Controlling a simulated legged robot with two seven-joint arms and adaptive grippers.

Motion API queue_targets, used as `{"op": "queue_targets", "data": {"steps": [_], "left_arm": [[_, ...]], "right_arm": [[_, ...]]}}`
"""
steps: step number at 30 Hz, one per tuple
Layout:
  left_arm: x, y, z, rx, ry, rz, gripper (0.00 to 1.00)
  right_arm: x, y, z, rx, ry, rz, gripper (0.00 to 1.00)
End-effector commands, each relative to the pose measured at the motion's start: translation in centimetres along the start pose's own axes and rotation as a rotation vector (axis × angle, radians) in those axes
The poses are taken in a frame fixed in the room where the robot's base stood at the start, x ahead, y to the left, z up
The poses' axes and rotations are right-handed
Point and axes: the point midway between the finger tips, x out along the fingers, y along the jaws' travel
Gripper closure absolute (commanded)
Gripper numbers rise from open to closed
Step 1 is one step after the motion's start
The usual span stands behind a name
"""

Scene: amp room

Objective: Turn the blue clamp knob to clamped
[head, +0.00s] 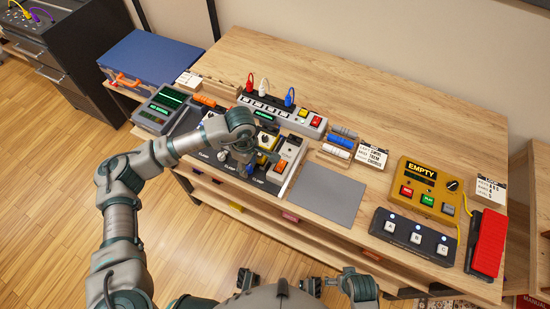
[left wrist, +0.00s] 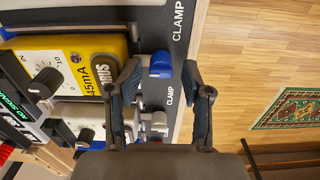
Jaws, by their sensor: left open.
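The blue clamp knob (left wrist: 161,66) shows in the left wrist view at the edge of the dark pedalboard, beside the printed word CLAMP. My left gripper (left wrist: 163,74) is open, with one finger on each side of the knob. I cannot tell whether either finger touches it. In the head view my left gripper (head: 242,153) reaches down over the front of the pedalboard and largely hides the knob.
A yellow pedal (left wrist: 75,65) lies close beside the left finger in the left wrist view. A white pedal (head: 289,152) stands right of my gripper. A power strip (head: 280,112) with coloured plugs is behind. A grey mat (head: 327,194) lies clear to the right.

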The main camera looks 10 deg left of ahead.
Motion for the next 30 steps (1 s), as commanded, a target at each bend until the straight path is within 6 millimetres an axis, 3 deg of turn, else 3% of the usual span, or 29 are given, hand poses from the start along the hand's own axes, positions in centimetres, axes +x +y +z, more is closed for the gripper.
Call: {"op": "queue_targets", "data": {"steps": [5,11,30], "left_arm": [[0.0,-0.1,0.0,-0.028,0.0,-0.003,0.5],[-0.5,-0.1,0.0,-0.241,0.001,-0.002,0.5],[-0.5,-0.1,0.1,-1.391,0.001,-0.005,0.5]], "right_arm": [[-0.4,0.1,-0.2,0.0,0.003,0.001,0.0],[-2.7,0.2,-1.2,0.0,0.021,0.005,0.0],[-12.1,0.6,-4.4,-0.001,0.068,0.013,0.0]]}}
